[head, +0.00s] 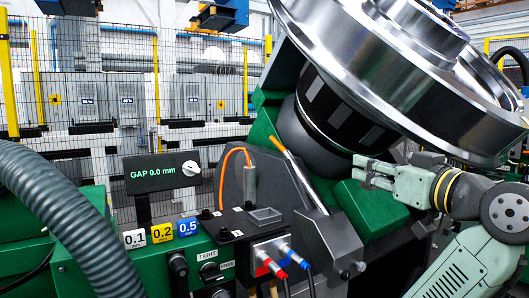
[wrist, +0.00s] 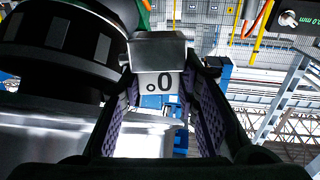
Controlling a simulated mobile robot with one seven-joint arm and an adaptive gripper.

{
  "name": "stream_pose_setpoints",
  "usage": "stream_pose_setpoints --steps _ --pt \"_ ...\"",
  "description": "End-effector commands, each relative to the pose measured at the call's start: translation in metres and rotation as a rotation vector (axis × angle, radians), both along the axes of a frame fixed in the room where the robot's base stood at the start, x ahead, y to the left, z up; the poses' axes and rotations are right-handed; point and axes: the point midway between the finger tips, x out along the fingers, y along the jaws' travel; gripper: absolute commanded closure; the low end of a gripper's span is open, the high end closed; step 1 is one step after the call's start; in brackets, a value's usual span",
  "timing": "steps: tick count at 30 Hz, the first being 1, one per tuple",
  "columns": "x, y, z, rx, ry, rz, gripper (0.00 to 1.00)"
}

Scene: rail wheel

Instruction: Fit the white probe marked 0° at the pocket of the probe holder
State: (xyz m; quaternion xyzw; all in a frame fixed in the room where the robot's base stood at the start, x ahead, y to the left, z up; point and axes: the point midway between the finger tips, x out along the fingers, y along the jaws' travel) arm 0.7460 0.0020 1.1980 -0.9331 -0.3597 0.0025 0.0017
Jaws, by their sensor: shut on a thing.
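My gripper (head: 365,172) is at the right of the head view, below the wheel rim, pointing left. In the wrist view its two dark fingers with purple pads (wrist: 163,125) are shut on the white probe (wrist: 147,83), a block with a grey top and an upside-down 0° mark. The probe is hard to make out in the head view. A dark grey angled block (head: 328,238) on the green bench, left of and below my gripper, may be the probe holder; its pocket cannot be made out. The probe is apart from this block.
The big steel wheel (head: 400,75) overhangs my gripper, with a black banded hub (head: 330,108). A display (head: 162,172) reads GAP 0.0 mm. Tags 0.1, 0.2 and 0.5 (head: 188,227) stand on the bench. An orange cable (head: 224,165) and a grey hose (head: 65,215) are at left.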

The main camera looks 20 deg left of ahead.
Motion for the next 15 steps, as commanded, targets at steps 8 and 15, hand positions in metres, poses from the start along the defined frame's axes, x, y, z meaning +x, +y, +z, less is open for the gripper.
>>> stream_pose_setpoints --steps 8,15 --pt "-0.052 0.101 0.086 -0.003 0.004 0.206 1.00" --pt "-0.054 0.176 0.049 0.006 0.009 0.227 1.00"
